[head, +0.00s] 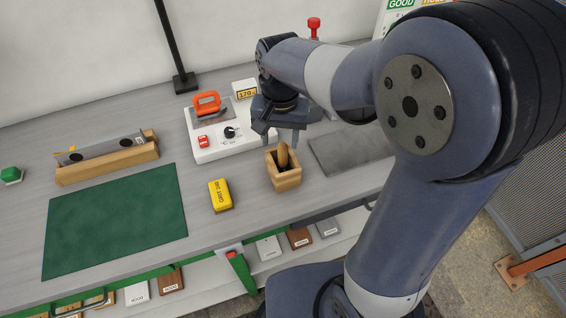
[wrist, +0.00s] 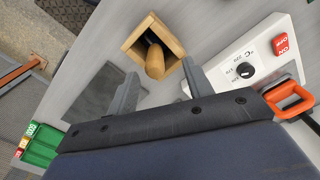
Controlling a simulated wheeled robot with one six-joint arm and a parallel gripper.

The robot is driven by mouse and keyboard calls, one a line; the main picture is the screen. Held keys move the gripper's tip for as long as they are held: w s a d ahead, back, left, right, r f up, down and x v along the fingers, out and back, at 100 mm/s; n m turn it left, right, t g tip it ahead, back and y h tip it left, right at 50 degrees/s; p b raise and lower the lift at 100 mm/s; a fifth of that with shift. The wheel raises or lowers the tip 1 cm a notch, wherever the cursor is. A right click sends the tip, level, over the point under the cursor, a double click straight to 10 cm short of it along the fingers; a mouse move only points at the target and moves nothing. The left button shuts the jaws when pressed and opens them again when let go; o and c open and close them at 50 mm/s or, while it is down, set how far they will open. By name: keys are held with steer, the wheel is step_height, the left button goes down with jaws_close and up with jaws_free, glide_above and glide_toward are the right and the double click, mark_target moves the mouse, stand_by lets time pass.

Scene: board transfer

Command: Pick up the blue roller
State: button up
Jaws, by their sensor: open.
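A wooden handle (head: 283,155) stands in an open-topped wooden box (head: 286,181) on the bench. It also shows in the wrist view (wrist: 155,64), its rounded end toward the camera, inside the box (wrist: 165,28). The part down in the box is dark and mostly hidden; I cannot tell whether it is a blue roller. No blue roller shows clearly elsewhere. My gripper (head: 284,138) is open and empty above the box. In the wrist view, its two fingers (wrist: 160,72) lie on either side of the handle's end, apart from it.
A white control unit (head: 225,136) with an orange handle (head: 207,104) stands close behind the box. A grey plate (head: 350,149) lies to the right. A yellow block (head: 220,195) and green mat (head: 115,220) lie left, with a wooden rack (head: 107,161) behind. Bare bench separates block and box.

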mark_target(283, 144)
steer(key=f, duration=0.3)
steer(key=f+p, duration=0.1)
steer(key=f, duration=0.1)
steer(key=shift+d, duration=0.3)
steer(key=shift+c, duration=0.3)
jaws_close()
